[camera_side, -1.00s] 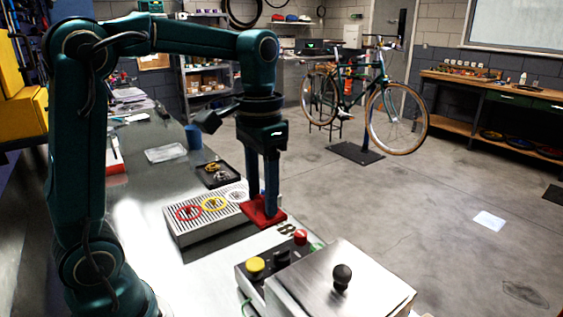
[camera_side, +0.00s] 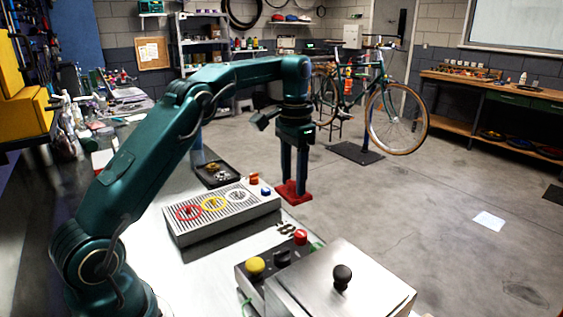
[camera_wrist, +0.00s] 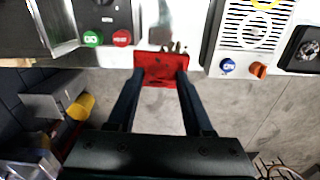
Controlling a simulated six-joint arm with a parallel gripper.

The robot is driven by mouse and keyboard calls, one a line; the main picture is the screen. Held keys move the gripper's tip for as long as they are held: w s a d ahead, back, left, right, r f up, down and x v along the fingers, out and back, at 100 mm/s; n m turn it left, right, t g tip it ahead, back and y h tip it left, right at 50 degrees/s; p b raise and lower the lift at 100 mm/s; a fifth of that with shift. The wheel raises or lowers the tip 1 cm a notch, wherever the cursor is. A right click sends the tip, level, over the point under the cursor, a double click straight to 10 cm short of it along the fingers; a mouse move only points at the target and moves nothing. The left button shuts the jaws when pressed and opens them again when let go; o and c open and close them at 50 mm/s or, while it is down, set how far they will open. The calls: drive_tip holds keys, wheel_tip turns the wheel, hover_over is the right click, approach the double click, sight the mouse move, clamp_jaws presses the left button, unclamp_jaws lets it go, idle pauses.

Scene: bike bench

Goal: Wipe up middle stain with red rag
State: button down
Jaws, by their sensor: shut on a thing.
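The red rag (camera_side: 293,192) is held between the fingertips of my gripper (camera_side: 294,184), which is shut on it. It also shows in the wrist view (camera_wrist: 160,68), at the bench edge with floor below. A slotted metal tray (camera_side: 222,225) has a red ring (camera_side: 188,212), a yellow ring (camera_side: 214,203) in the middle and a white ring (camera_side: 238,195) on its top. Small marks show inside the rings, too small to judge. The rag is off the tray, beyond its right end. The wrist view shows the white ring (camera_wrist: 256,30) and part of the yellow ring (camera_wrist: 265,4).
Blue (camera_side: 265,190) and orange (camera_side: 253,180) knobs stand at the tray's right end. A control box with a yellow button (camera_side: 254,264) and a metal box with a black knob (camera_side: 342,276) are in front. A black parts tray (camera_side: 216,173) lies behind.

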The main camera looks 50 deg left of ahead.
drive_tip(key=a+f, duration=0.1)
drive_tip(key=f, duration=0.2)
drive_tip(key=w+a+f, duration=0.1)
drive_tip(key=shift+a+f, duration=0.2)
drive_tip(key=shift+a, duration=0.15)
drive_tip(key=shift+n, duration=0.3)
drive_tip(key=shift+s+a+f, duration=0.1)
drive_tip(key=shift+f, duration=1.4)
drive_tip(key=shift+a+f, duration=0.1)
drive_tip(key=shift+f, duration=1.35)
drive_tip(key=shift+f, duration=0.6)
drive_tip(key=shift+d, duration=0.15)
drive_tip(key=shift+d, duration=0.6)
drive_tip(key=shift+a, duration=0.15)
drive_tip(key=shift+a, duration=1.3)
